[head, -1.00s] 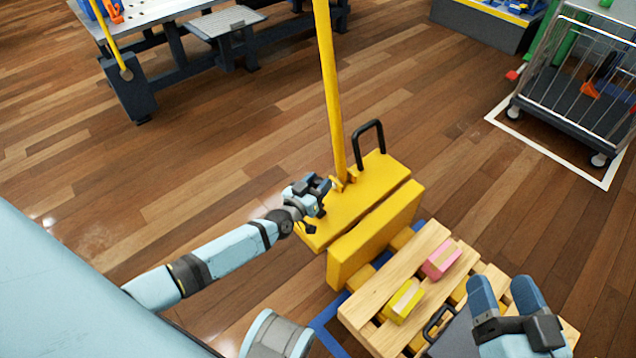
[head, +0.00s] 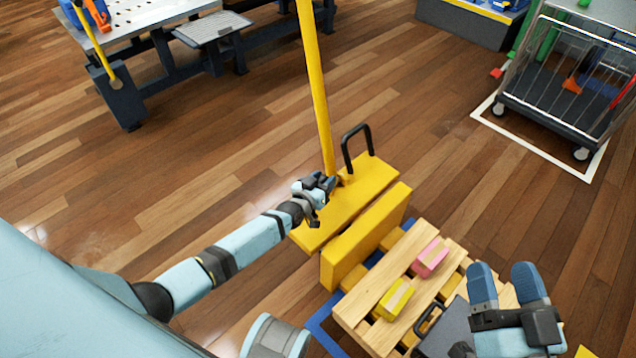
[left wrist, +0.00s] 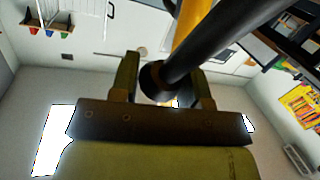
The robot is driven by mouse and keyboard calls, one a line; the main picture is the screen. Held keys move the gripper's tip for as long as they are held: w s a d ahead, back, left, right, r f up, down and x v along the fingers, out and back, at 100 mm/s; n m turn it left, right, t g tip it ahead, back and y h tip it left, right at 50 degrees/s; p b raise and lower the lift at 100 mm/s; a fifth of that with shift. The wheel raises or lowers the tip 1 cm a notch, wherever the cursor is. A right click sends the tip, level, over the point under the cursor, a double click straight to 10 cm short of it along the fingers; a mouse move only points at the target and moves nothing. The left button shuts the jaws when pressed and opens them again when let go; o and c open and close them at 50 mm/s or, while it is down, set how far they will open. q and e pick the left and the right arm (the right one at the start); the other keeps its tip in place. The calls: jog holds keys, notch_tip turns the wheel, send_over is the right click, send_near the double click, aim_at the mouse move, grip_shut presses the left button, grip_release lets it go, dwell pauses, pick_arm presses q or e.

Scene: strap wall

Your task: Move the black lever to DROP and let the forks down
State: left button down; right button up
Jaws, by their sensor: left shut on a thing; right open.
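The yellow pallet jack (head: 342,205) stands in the middle of the head view, with a tall yellow pole (head: 314,90) and a black loop handle (head: 357,150). Its yellow forks (head: 392,240) run under a wooden pallet (head: 385,335). My left gripper (head: 325,186) is at the foot of the pole, hiding the lever in the head view. In the left wrist view, the black lever (left wrist: 225,42) has its round end between my left fingers (left wrist: 160,78), which are shut on it. Its DROP mark cannot be seen. My right gripper (head: 503,272) is open and empty, over the pallet's right side.
A yellow block (head: 394,298) and a pink block (head: 430,258) lie on the pallet beside a dark case (head: 450,328). A wire cage cart (head: 560,95) stands at the upper right, a workbench (head: 150,25) at the upper left. The wooden floor between is clear.

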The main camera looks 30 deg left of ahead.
pick_arm(q)
jog(key=shift+w+d+f, duration=0.15)
jog(key=shift+w+d, duration=0.05)
jog(key=shift+w, duration=0.25)
pick_arm(e)
jog(key=shift+f, duration=0.25)
pick_arm(q)
jog(key=c, duration=0.6)
grip_release()
jog(key=shift+c, duration=0.2)
jog(key=shift+s, duration=0.15)
pick_arm(e)
jog(key=shift+r, duration=0.1)
pick_arm(q)
jog(key=shift+s, duration=0.35)
jog(key=s+a+r+p, duration=0.1)
jog(key=s+p, duration=0.3)
jog(key=s, duration=0.8)
jog(key=shift+s+a+r+p, duration=0.3)
jog(key=shift+a+r, duration=0.05)
jog(key=shift+a, duration=0.1)
pick_arm(e)
jog(key=shift+w+d+f+g+h, duration=0.1)
jog(key=shift+d+f+g+h, duration=0.4)
jog(key=shift+f, duration=0.3)
jog(key=shift+d+f+g+h, duration=0.3)
jog(key=shift+d+f+h, duration=0.25)
jog(key=shift+f, duration=0.25)
